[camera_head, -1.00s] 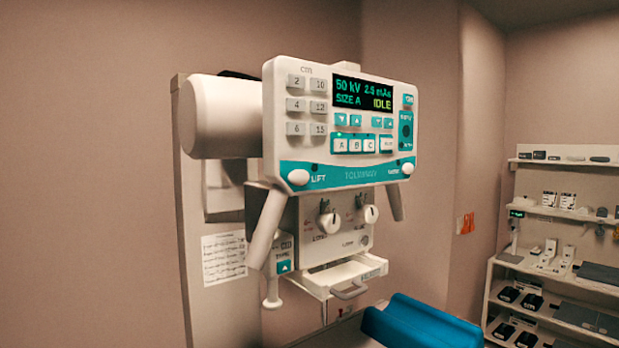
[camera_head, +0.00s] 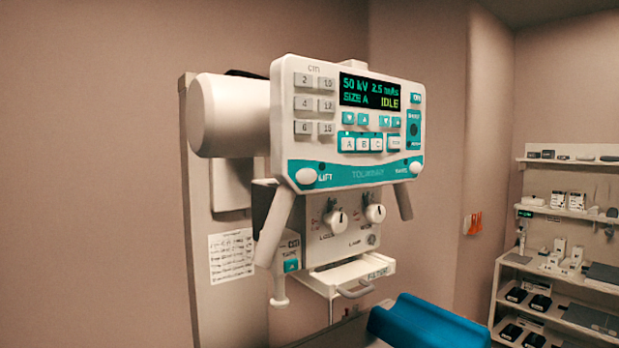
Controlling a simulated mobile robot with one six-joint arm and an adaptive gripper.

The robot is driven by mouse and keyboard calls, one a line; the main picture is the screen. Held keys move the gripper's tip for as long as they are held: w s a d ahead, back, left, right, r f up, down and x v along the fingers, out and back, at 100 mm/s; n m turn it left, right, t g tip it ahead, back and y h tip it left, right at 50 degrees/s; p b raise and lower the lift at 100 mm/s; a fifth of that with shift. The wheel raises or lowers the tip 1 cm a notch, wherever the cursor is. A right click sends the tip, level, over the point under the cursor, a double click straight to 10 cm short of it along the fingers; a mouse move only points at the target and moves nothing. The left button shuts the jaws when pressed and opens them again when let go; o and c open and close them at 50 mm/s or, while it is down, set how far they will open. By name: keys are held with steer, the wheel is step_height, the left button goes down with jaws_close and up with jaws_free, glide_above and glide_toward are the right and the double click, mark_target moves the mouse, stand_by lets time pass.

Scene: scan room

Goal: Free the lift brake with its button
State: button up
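The white X-ray head's control panel (camera_head: 345,123) faces me in the middle of the view. Its display (camera_head: 370,92) reads 50 kV, 2.5 mAs, SIZE A, IDLE. The white oval LIFT button (camera_head: 306,176) sits at the panel's lower left, on the teal band beside the word LIFT. A similar oval button (camera_head: 416,167) is at the lower right; its label is blurred. A handle slants down from under each end of the panel. My gripper is not in view.
Two knobs (camera_head: 337,219) and a white tray (camera_head: 350,272) with a handle are below the panel. A blue padded surface (camera_head: 428,322) lies below right. Stocked shelves (camera_head: 560,250) stand at the far right. A paper sheet (camera_head: 231,255) hangs on the column.

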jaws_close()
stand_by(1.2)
